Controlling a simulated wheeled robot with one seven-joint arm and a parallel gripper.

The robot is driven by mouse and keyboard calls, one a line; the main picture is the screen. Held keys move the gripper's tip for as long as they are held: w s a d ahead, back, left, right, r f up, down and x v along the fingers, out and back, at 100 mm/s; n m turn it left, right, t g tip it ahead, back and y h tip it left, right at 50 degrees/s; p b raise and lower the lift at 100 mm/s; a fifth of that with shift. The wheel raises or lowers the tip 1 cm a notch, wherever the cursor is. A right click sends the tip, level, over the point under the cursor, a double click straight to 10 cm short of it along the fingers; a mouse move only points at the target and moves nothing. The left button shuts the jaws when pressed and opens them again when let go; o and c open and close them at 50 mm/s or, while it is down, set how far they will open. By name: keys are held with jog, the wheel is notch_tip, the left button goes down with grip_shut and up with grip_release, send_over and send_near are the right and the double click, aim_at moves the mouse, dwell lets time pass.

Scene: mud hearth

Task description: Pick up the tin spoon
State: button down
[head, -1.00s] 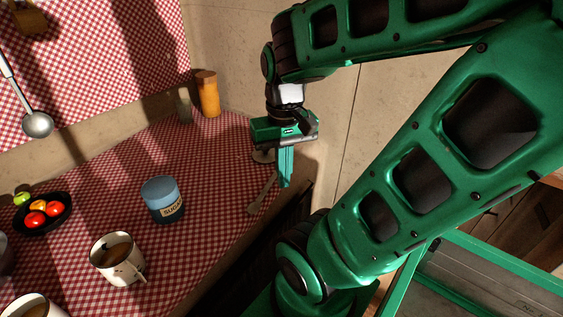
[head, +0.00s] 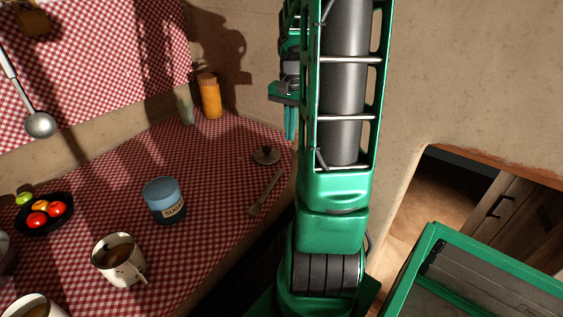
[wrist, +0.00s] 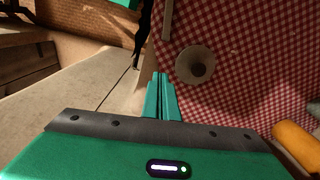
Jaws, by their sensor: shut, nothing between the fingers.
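A pale, long-handled utensil that looks like the tin spoon (head: 264,195) lies on the red checkered counter, near its right edge, in the head view. My gripper (head: 290,136) is above the far right end of the counter, beyond the spoon and apart from it. Its two teal fingers point down and are shut together with nothing between them. They also show shut in the wrist view (wrist: 161,76). A thin pale strip shows at the top of the wrist view, but I cannot tell if it is the spoon.
A small round lid-like thing (head: 266,155) lies just beyond the spoon. A blue sugar tin (head: 164,200), a mug (head: 118,261) and a dark fruit bowl (head: 45,213) stand left. An orange bottle (head: 210,97) stands at the back. A ladle (head: 40,125) hangs on the wall.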

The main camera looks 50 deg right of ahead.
aim_at(281, 169)
notch_tip(281, 169, down, 10)
jog(key=shift+d+r, duration=0.15)
jog(key=shift+r, duration=0.05)
jog(key=a, duration=0.2)
jog(key=shift+s+a+f, duration=0.25)
jog(key=shift+a, duration=0.1)
jog(key=shift+s+a, duration=0.1)
jog(key=shift+a, duration=0.55)
jog(key=shift+s+a, duration=0.15)
jog(key=shift+a, duration=0.45)
jog(key=shift+s+a, duration=0.15)
jog(key=shift+a, duration=0.4)
